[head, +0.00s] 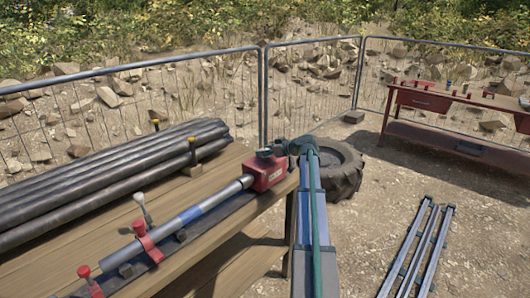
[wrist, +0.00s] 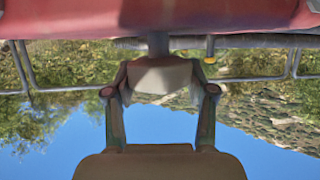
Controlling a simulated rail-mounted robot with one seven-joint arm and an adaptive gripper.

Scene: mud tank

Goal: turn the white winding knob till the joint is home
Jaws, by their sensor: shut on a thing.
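The white winding knob (wrist: 160,76) shows in the wrist view as a pale block on a short grey shaft below a red housing. My gripper (wrist: 160,88) is shut on the knob, one finger on each side. In the head view my gripper (head: 276,151) is at the top of the red housing (head: 266,174), and the knob cannot be made out there. A silver rod (head: 228,193) runs from the housing to a blue pipe (head: 182,225) lying along a dark rail. Whether the joint between them is fully closed cannot be told.
Red clamps (head: 147,243) and a pale-topped lever (head: 142,203) stand along the rail. Black pipes (head: 110,172) lie stacked behind on the wooden bench (head: 120,216). A tyre (head: 338,172), a red workbench (head: 450,112) and metal rails (head: 420,245) are right; mesh fencing is behind.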

